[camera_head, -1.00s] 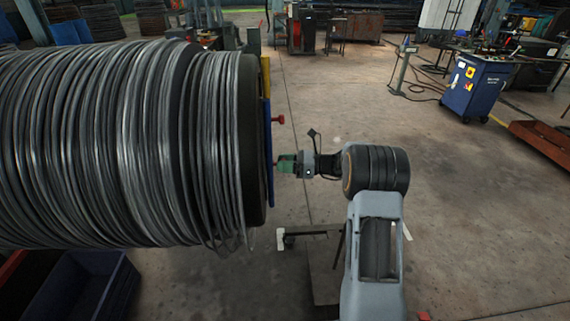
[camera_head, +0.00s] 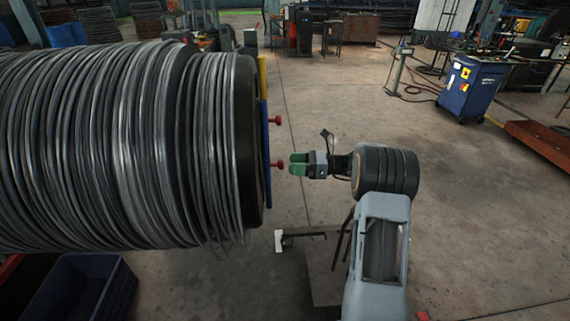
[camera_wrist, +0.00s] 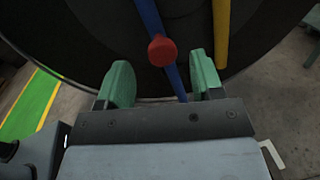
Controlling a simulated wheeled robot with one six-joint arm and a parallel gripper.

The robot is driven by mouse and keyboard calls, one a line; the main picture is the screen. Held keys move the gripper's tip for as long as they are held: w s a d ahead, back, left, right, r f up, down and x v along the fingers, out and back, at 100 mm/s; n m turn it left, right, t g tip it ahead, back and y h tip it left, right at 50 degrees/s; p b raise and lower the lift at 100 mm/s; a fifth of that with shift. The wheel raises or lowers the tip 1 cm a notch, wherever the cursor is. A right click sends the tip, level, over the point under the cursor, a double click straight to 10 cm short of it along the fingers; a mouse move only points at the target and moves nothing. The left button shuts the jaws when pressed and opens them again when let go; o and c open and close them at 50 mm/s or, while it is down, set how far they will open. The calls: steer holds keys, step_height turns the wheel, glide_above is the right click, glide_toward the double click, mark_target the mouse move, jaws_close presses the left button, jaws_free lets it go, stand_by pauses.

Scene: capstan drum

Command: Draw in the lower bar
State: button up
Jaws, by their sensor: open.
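The capstan drum (camera_head: 120,140) is wound with wire and fills the left of the head view. On its end face are a blue bar (camera_head: 267,180) and a yellow bar (camera_head: 263,75). Two red knobs stick out there, an upper one (camera_head: 276,120) and a lower one (camera_head: 278,164). My gripper (camera_head: 293,164) is open and empty, just right of the lower knob and level with it. In the wrist view, a red knob (camera_wrist: 162,50) on the blue bar (camera_wrist: 148,14) lies ahead, between the lines of the green fingers. The yellow bar (camera_wrist: 221,32) is to its right.
A dark blue bin (camera_head: 85,290) stands below the drum. A blue cabinet (camera_head: 468,88) and an orange-red platform (camera_head: 540,145) stand far right. Open concrete floor (camera_head: 350,100) lies right of the drum. A green floor strip (camera_wrist: 35,105) shows in the wrist view.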

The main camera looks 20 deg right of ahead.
steer(key=v, duration=0.9)
steer(key=shift+d+r, duration=0.1)
steer(key=s+a+f+n+g+h, duration=0.4)
steer(key=s+f+n+g+h, duration=0.1)
steer(key=s+f+n+h, duration=0.3)
steer(key=s+a+r+n+t+h+p, duration=0.1)
steer(key=s+a+r+n+h, duration=0.3)
steer(key=s+n, duration=0.4)
steer(key=s+a+r+n+t+h+p, duration=0.1)
steer(key=s+a+r+n+h+p, duration=0.2)
steer(key=s+a+r+n+h, duration=0.2)
step_height(320, 180, up, 4)
steer(key=s+a+n, duration=0.1)
steer(key=s+n, duration=0.1)
steer(key=s, duration=0.1)
steer(key=shift+n+p, duration=0.3)
steer(key=shift+n, duration=0.1)
